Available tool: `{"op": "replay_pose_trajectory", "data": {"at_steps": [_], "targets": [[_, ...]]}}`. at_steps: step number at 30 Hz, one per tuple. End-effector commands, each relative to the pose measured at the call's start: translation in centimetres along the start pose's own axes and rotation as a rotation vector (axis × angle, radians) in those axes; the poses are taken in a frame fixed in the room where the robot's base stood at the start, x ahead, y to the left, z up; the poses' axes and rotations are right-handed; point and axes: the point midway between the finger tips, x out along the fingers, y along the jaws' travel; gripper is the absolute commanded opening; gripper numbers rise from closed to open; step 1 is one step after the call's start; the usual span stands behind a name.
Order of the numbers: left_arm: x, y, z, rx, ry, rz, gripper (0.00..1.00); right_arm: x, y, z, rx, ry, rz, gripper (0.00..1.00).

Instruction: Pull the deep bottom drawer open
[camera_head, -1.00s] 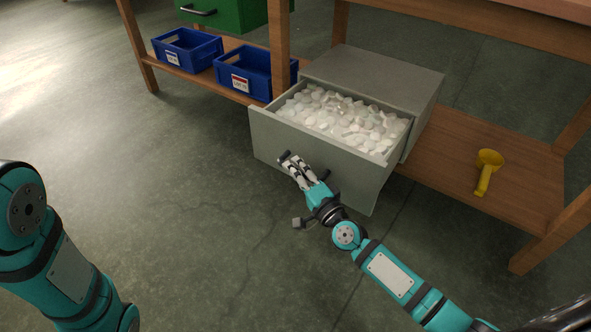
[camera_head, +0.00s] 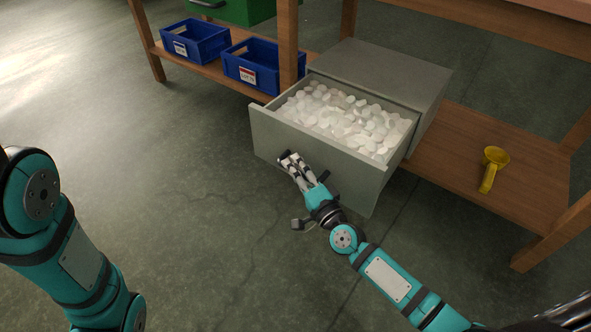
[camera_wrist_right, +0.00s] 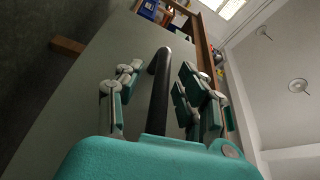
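The deep grey bottom drawer (camera_head: 318,160) stands well out from its grey cabinet (camera_head: 385,72) and is filled with whitish rounded pieces. Its front also shows in the right wrist view (camera_wrist_right: 100,85). A dark bar handle (camera_wrist_right: 158,95) runs along the front. My right gripper (camera_head: 291,160) is at this handle. In the right wrist view its fingers (camera_wrist_right: 158,92) stand on both sides of the bar, with gaps showing between bar and fingers, so it looks open around it. Contact deeper in is hard to see. My left arm shows at the left, but its gripper is out of view.
Blue bins (camera_head: 195,42) (camera_head: 252,70) and a yellow scoop-like item (camera_head: 491,170) sit on the low wooden shelf (camera_head: 450,165). A wooden post (camera_head: 288,45) stands beside the cabinet. The floor before the drawer is clear.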

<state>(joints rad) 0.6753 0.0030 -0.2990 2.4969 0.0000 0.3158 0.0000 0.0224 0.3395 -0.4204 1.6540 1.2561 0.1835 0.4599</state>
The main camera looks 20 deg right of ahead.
Motion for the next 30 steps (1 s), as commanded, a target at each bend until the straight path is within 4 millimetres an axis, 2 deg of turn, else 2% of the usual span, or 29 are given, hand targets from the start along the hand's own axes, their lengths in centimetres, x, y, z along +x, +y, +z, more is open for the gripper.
{"op": "replay_pose_trajectory", "data": {"at_steps": [5, 15, 19, 24, 30], "targets": [[0.0, 0.0, -0.1, -0.001, 0.002, -0.001, 0.4, -1.5, 0.1, 0.0, 0.001, 0.0, 0.002, 0.38], [0.0, 0.0, 0.0, -0.001, -0.001, 0.0, 0.4, -8.6, 0.2, 0.0, -0.001, -0.002, 0.005, 0.38], [0.0, 0.0, 0.0, -0.001, -0.001, 0.0, 0.4, -10.6, 0.1, 0.0, -0.001, -0.002, 0.004, 0.38], [0.0, 0.0, 0.0, -0.001, -0.001, 0.0, 0.4, -11.9, 0.0, 0.0, 0.0, -0.001, 0.001, 0.38], [0.0, 0.0, 0.0, -0.001, -0.001, 0.0, 0.4, -12.0, 0.0, 0.0, 0.0, 0.0, 0.0, 0.38]]}}
